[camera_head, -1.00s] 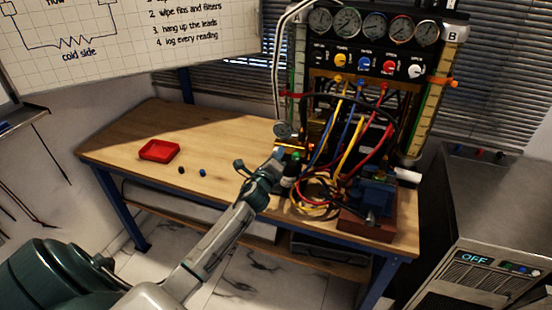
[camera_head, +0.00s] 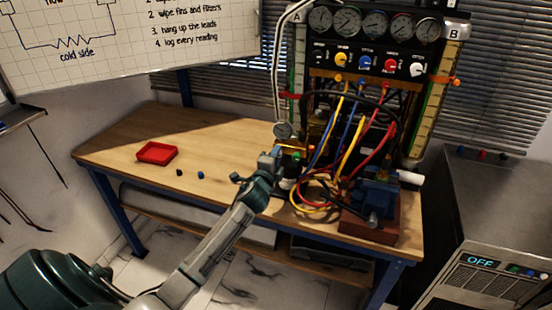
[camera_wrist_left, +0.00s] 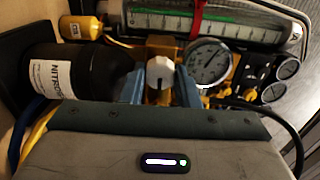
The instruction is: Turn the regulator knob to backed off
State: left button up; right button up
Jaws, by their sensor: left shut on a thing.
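The regulator knob (camera_wrist_left: 161,72) is a pale, rounded knob in the left wrist view, on a brass body with a round white gauge (camera_wrist_left: 208,62) to its right. My left gripper (camera_wrist_left: 161,88) has its blue fingers on either side of the knob and is shut on it. In the head view my left gripper (camera_head: 274,160) is at the regulator, just below its small gauge (camera_head: 283,131); the knob is hidden there. A black bottle labelled as nitrogen (camera_wrist_left: 90,74) lies left of the knob in the wrist view. My right gripper is not in view.
Hoses (camera_head: 345,150) hang in front of the gauge panel (camera_head: 375,60), right of my left gripper. A blue vise (camera_head: 374,196) stands at the bench's right. A red tray (camera_head: 157,153) sits on the left; the bench (camera_head: 225,145) between is mostly clear.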

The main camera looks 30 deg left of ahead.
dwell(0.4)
pick_arm(q)
jog(key=o, duration=1)
jog(key=shift+s, duration=0.1)
jog(key=shift+b+v, duration=1.45)
jog(key=shift+v, duration=3.9)
jog(key=shift+d+f, duration=0.1)
